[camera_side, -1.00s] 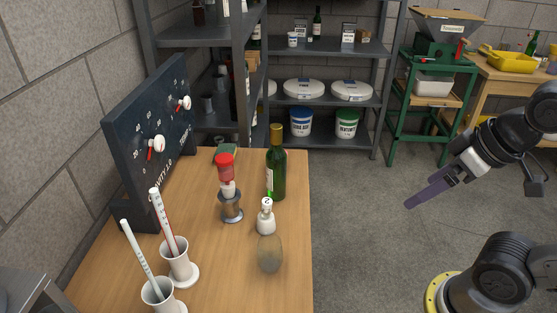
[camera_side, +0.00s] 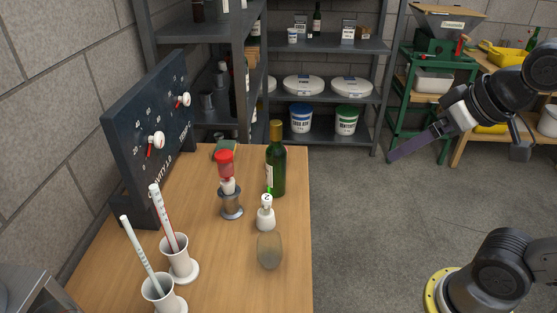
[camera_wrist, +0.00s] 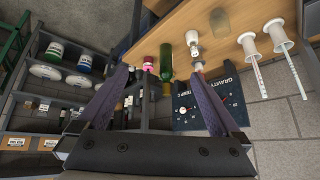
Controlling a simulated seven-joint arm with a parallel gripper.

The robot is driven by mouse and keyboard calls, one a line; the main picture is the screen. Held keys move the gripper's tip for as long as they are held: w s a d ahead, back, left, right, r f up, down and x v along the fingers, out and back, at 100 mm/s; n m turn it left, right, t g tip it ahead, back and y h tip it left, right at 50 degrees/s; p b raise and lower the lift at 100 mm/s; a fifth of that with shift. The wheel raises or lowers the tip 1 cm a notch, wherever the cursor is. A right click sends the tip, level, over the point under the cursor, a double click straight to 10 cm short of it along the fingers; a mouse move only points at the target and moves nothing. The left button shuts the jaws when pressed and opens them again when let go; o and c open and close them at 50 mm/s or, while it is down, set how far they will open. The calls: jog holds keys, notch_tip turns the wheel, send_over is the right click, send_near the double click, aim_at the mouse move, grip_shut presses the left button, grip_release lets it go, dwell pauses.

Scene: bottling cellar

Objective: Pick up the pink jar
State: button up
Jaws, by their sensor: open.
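In the wrist view a small pink jar (camera_wrist: 148,63) shows at the table's edge, just left of the green bottle (camera_wrist: 166,62). In the side view I cannot make out a pink jar for certain. A red-topped item (camera_side: 225,170) there stands over a metal cup, left of the green bottle (camera_side: 276,165); I cannot tell if it is the same thing. My gripper (camera_side: 391,156) is in the air right of the table, well apart from everything on it. In the wrist view its purple fingers (camera_wrist: 160,75) are spread apart, with nothing between them.
A white-capped bottle (camera_side: 265,213) and a brownish translucent object (camera_side: 269,251) stand near the table's right edge. White cylinders (camera_side: 179,259) with rods stand front left. A dark dial board (camera_side: 148,140) lines the left side. Metal shelves (camera_side: 322,101) stand behind.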

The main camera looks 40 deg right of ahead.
jog(key=w+d+r+m+h, duration=0.1)
jog(key=w+d, duration=0.1)
jog(key=w, duration=1.2)
jog(key=w+d+r+m, duration=0.1)
jog(key=w+r+m, duration=0.1)
jog(key=w, duration=1.2)
jog(key=w+d+f+g, duration=0.1)
jog(key=w+f, duration=0.3)
jog(key=f, duration=0.5)
jog(key=w+d+f+g, duration=0.1)
jog(key=w+f, duration=0.4)
jog(key=f, duration=0.3)
jog(key=w+d+f+g, duration=0.1)
jog(key=w+d+f, duration=0.1)
jog(key=w+f, duration=0.3)
notch_tip(320, 180, down, 5)
jog(key=shift+d+r, duration=0.1)
jog(key=shift+r, duration=0.05)
jog(key=shift+x, duration=3.25)
jog(key=shift+c, duration=0.2)
grip_shut()
